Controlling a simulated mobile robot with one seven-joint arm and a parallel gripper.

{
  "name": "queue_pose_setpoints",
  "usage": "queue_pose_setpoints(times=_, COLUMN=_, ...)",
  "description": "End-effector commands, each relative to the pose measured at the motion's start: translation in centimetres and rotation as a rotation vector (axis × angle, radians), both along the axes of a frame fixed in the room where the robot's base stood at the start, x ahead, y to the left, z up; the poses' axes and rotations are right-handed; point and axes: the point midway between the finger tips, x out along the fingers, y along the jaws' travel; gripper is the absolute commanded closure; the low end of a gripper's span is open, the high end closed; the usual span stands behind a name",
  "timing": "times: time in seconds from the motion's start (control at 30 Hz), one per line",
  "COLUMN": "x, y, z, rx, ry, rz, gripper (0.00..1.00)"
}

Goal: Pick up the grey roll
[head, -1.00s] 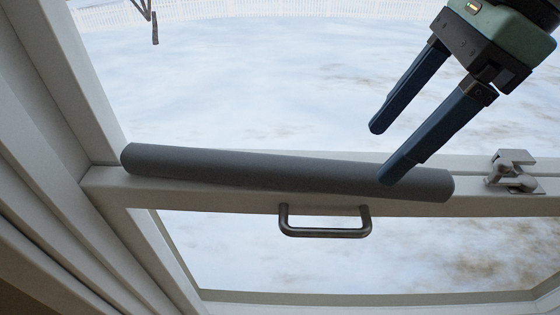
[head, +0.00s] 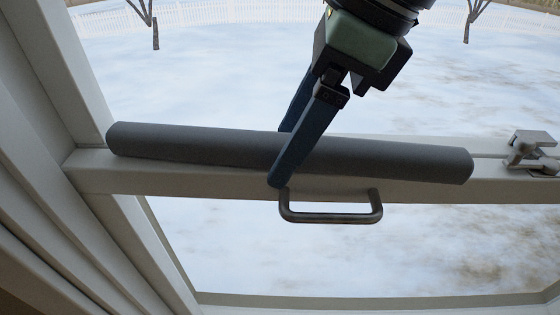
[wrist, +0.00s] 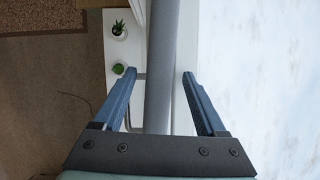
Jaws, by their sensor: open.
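The grey roll (head: 380,158) is a long smooth cylinder lying along the white window rail in the head view. In the wrist view the grey roll (wrist: 160,70) runs lengthwise between my two blue fingers. My gripper (head: 282,158) is open, with one finger in front of the roll and the other behind it, near the roll's middle. In the wrist view my gripper (wrist: 157,75) shows a gap between each finger and the roll. The lower part of the far finger is hidden behind the roll in the head view.
A metal handle (head: 330,218) sits on the rail just below the roll. A metal latch (head: 530,150) is at the right. The window frame (head: 85,75) stands at the left. In the wrist view, two small potted plants (wrist: 119,30) stand on a white surface.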

Motion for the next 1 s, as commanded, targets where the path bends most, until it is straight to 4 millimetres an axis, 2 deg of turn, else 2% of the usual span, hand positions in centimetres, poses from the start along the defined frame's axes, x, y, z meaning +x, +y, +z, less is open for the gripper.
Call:
queue_pose_setpoints(times=0.2, x=0.01, y=0.03, z=-0.01, rx=0.000, ry=-0.001, rz=0.000, gripper=0.26)
queue_pose_setpoints(times=0.6, x=0.02, y=0.00, z=0.00, rx=0.000, ry=-0.001, rz=0.000, gripper=0.98)
queue_pose_setpoints(times=1.0, x=0.01, y=0.10, z=0.09, rx=0.000, ry=-0.001, rz=0.000, gripper=1.00)
